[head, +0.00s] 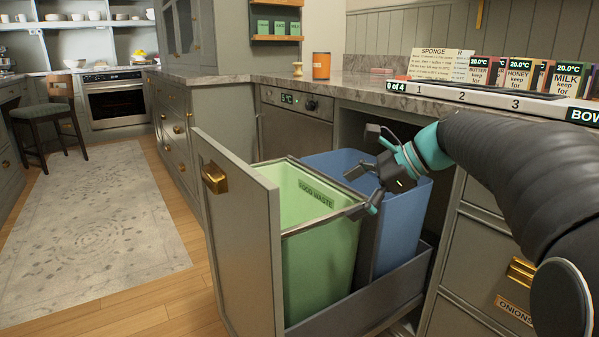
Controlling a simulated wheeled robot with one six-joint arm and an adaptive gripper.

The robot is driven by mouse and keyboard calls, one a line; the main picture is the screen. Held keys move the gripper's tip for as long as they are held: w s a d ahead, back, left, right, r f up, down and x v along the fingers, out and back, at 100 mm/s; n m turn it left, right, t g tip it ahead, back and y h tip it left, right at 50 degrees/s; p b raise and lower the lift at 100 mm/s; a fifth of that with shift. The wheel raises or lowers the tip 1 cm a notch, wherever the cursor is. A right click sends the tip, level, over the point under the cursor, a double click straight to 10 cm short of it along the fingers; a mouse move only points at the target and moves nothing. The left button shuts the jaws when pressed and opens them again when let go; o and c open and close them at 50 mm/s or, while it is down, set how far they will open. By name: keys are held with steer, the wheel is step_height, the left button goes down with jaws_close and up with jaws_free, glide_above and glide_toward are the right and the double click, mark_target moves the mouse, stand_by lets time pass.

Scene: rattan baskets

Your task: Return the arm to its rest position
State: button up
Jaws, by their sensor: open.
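My gripper (364,191) is dark grey with teal parts, at the end of my arm. The arm reaches in from the right edge in a dark ribbed sleeve. The gripper is open, and I see nothing between its fingers. It hangs over the pulled-out bin drawer, around the rims of the green bin (318,240) labelled FOOD WASTE and the blue bin (400,225). One fingertip shows in front of the green bin's right corner; I cannot tell whether it touches.
The drawer front (240,240) with a brass handle (214,178) stands out into the room. The counter (400,90) behind carries cards, an orange jar (321,66) and a tray labelled BOW. Closed drawers with an ONIONS label are at right.

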steer(key=s+d+f+n+h+p, duration=0.2)
steer(key=s+n, duration=0.3)
steer(key=s, duration=0.3)
steer(key=s+d+f+n+t+h+p, duration=0.1)
steer(key=s+d+f+n+h+p, duration=0.1)
steer(key=s+n, duration=0.4)
steer(key=s+d+f+n+t+h+p, duration=0.1)
steer(key=s+f+n+h, duration=0.3)
steer(key=s, duration=0.7)
steer(key=shift+s+d+f+n+h+p, duration=0.35)
steer(key=shift+d+n+h+p, duration=0.4)
steer(key=shift+n+h, duration=0.2)
